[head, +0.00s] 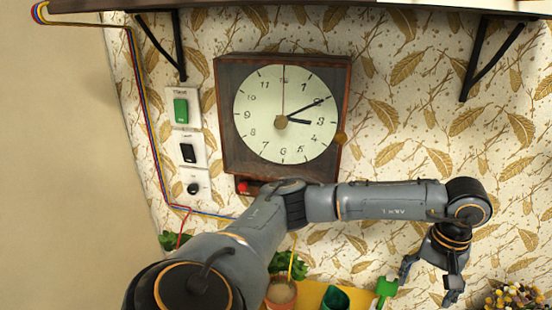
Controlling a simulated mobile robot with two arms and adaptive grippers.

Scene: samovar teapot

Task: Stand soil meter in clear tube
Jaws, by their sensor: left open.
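My left gripper (430,284) hangs at the lower right of the head view, its fingers spread and pointing down, with nothing seen between them. A bright green object (387,287) stands just left of its left finger; it may be the soil meter, but its lower part is cut off by the picture edge. I cannot make out a clear tube in this view. My right gripper is not in view.
A potted plant (281,292) with a yellow stick and a dark green container (335,298) stand along the bottom edge. A dried flower bunch (516,295) is at far right. A clock (283,115) and switches (188,150) are on the wall, below a shelf.

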